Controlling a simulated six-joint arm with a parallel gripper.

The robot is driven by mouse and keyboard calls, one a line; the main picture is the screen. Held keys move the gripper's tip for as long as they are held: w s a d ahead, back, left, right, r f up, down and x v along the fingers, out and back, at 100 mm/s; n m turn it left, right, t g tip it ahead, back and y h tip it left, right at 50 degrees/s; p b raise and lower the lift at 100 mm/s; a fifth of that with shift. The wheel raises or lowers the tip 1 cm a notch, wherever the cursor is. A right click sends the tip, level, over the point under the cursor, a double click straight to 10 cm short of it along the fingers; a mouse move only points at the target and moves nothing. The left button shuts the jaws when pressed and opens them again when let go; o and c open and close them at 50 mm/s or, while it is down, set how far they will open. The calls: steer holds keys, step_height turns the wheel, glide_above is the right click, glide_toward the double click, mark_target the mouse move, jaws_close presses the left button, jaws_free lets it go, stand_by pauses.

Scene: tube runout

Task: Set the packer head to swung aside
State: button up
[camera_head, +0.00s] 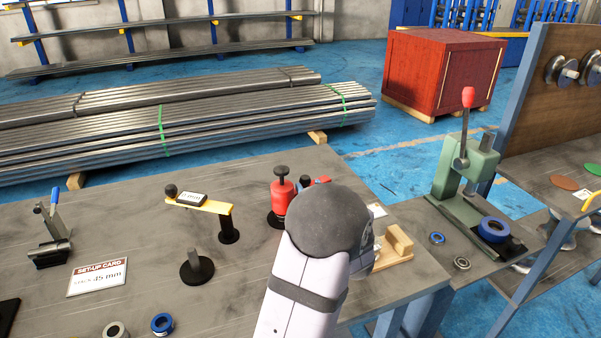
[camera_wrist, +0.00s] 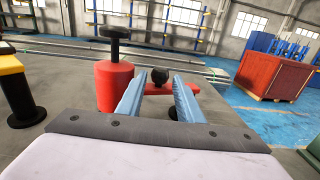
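A red cylindrical unit with a black top knob (camera_head: 282,190) stands on the bench, partly behind my wrist; it also shows in the wrist view (camera_wrist: 114,85). A red arm with a black ball knob (camera_wrist: 160,75) extends to its right. I take this swing arm as the packer head, though no label shows. My gripper (camera_wrist: 159,82) is open, its two blue fingers spread apart. The ball knob appears between the fingertips, with a gap on both sides; I cannot tell its exact depth. In the head view my wrist hides the fingers.
A yellow arm (camera_head: 205,204) on a black post stands left of the red unit. A black peg (camera_head: 196,268), a set-up card (camera_head: 97,277) and a lever clamp (camera_head: 52,240) lie farther left. A wooden block (camera_head: 398,243) and a green press (camera_head: 468,185) are at the right.

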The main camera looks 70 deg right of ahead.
steer(key=p+x, duration=0.1)
steer(key=x, duration=0.7)
steer(key=shift+w+d, duration=0.2)
steer(key=shift+w, duration=0.1)
steer(key=shift+c, duration=0.2)
jaws_close()
